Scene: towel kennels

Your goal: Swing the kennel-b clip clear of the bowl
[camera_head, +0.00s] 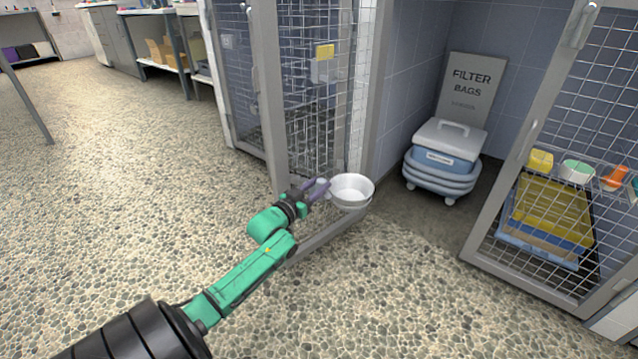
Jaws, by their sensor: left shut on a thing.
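A white bowl (352,187) sits at the lower front corner of the left kennel (300,85), near its door frame. My left arm reaches in from the lower left, and my left gripper (318,190) is at the bowl's left side. It is shut on a small purple-grey piece that looks like the clip (321,186). The clip is right beside the bowl's rim; I cannot tell whether they touch. The gripper's fingertips are small and partly hidden. My right gripper is not in view.
A blue wheeled bin (440,165) with a grey lid stands in the alcove before a "FILTER BAGS" board (470,90). A second mesh kennel (560,170) with trays inside stands at the right. The pebbled floor (120,190) at the left is clear.

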